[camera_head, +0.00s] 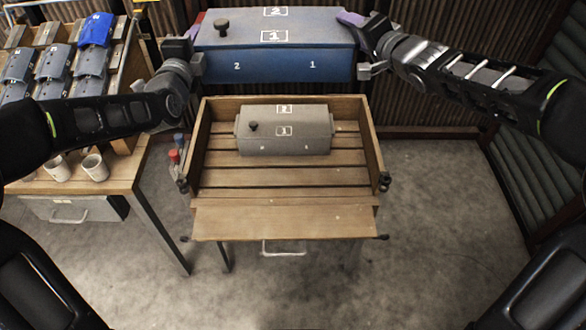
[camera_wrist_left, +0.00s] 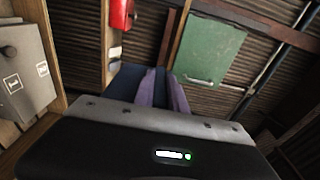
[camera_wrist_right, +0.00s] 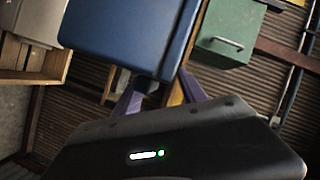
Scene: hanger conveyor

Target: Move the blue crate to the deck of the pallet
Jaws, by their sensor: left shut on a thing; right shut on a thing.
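The blue crate (camera_head: 275,66), a lidded box with a grey-blue top, a dark knob and number labels, is held up level at the far side of the wooden pallet. My left gripper (camera_head: 195,48) is shut on its left end, and my right gripper (camera_head: 362,45) is shut on its right end. The crate's blue side fills the upper part of the right wrist view (camera_wrist_right: 130,35). In the left wrist view only a dark blue strip shows by the purple fingers. The pallet (camera_head: 285,221) has a slatted deck, raised side walls and a lowered front board.
A similar grey crate (camera_head: 290,129) sits on the deck. Bare slats lie in front of it. A left table (camera_head: 85,180) carries mugs and a rack of grey and blue pieces. A green box (camera_wrist_left: 207,48) is on the corrugated wall. Floor right of the pallet is clear.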

